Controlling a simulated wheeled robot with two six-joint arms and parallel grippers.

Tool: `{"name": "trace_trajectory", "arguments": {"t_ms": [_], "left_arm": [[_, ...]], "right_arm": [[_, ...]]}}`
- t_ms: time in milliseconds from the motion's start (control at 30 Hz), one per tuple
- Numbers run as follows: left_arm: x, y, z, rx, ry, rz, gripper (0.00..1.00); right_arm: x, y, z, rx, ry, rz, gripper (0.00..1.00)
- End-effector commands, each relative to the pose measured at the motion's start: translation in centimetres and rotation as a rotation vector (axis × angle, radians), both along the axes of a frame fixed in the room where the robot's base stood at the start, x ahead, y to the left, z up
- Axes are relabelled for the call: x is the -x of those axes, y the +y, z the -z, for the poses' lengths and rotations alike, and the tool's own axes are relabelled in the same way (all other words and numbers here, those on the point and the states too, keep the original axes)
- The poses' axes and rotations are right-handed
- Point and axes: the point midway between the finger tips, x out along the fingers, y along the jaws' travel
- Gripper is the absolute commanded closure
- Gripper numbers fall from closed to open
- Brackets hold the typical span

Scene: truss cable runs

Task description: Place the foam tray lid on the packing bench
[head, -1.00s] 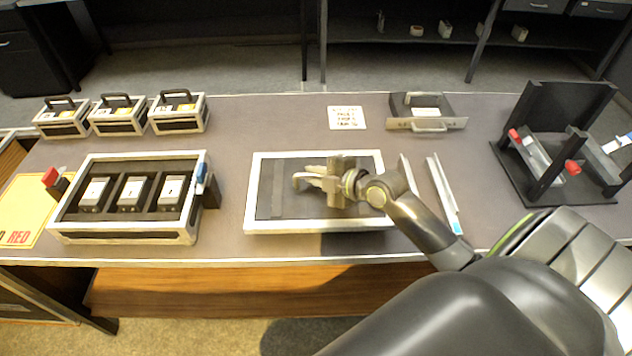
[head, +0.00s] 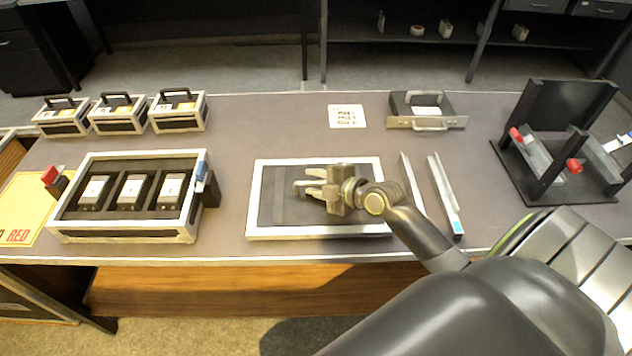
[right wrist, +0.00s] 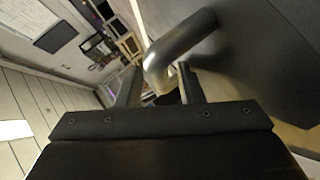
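The foam tray lid (head: 262,222), a pale-framed panel with a dark centre, lies flat on the packing bench (head: 228,150), near its front edge. It appears to rest on the surface. My right gripper (head: 312,182) is low over the lid's middle, with its fingers pointing left and spread apart. In the right wrist view a bent metal handle (right wrist: 178,48) shows between the fingers, with gaps beside it, so the gripper looks open around the handle. The gripper partly hides the handle in the head view. My left gripper is not in view.
An open tray (head: 125,237) with several dark blocks stands left of the lid. Metal channels (head: 443,195) lie close to its right. A black stand (head: 545,190) is at far right. Handled cases (head: 178,112), a card (head: 347,117) and a handled metal tray (head: 428,122) line the back.

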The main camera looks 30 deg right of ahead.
Motion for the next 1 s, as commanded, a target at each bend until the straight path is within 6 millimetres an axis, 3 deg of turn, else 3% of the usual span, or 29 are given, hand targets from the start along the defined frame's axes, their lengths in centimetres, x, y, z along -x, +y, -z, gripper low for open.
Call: {"name": "trace_trajectory", "arguments": {"t_ms": [167, 700, 1000], "left_arm": [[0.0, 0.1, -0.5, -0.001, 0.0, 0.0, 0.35], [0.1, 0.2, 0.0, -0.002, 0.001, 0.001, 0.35], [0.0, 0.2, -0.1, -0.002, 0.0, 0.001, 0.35]], "right_arm": [[0.2, -0.1, -0.3, 0.001, 0.003, 0.0, 0.65], [8.7, -3.0, -4.0, 0.006, 0.004, -0.001, 0.65], [10.5, -3.5, -4.8, 0.0, 0.002, -0.001, 0.65]]}}
